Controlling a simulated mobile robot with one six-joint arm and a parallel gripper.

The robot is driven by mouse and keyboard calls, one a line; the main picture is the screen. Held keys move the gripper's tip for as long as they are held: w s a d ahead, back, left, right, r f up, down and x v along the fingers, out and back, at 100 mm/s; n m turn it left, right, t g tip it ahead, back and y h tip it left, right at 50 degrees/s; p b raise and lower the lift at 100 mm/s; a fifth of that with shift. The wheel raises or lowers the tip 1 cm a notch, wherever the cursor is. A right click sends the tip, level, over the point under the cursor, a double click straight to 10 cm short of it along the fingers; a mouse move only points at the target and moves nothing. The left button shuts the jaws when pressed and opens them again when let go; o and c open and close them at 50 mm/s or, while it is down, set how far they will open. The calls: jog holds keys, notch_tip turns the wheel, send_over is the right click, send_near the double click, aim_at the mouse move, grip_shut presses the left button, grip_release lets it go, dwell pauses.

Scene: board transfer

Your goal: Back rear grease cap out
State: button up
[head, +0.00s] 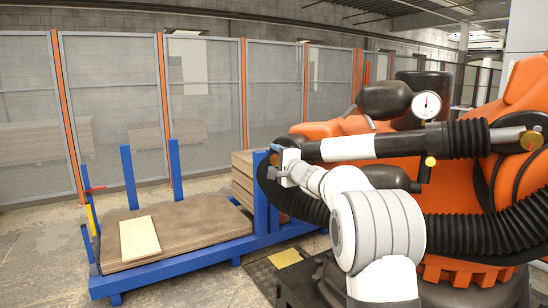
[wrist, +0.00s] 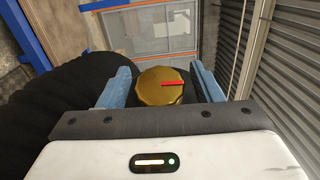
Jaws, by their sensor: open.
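A ribbed gold grease cap (wrist: 152,88) with a red mark on its face shows in the middle of the wrist view. My gripper (wrist: 160,74) is open, with one blue finger on each side of the cap. The cap is not clamped; I cannot tell whether a finger touches it. In the head view my gripper (head: 276,156) is at the left end of the orange robot's dark cylinder, and the cap there is hidden. Another gold cap (head: 534,140) is at the cylinder's right end. I cannot tell by name which is the rear one.
A ribbed black hose (wrist: 45,110) runs close on the left of my gripper. The orange robot (head: 525,85) fills the right side. A blue rack (head: 205,248) with brown boards (head: 195,220) stands at left, before a mesh fence (head: 110,90).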

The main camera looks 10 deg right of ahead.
jog(key=shift+w+a, duration=0.1)
jog(key=shift+w, duration=0.25)
jog(key=shift+c, duration=0.3)
jog(key=c, duration=0.9)
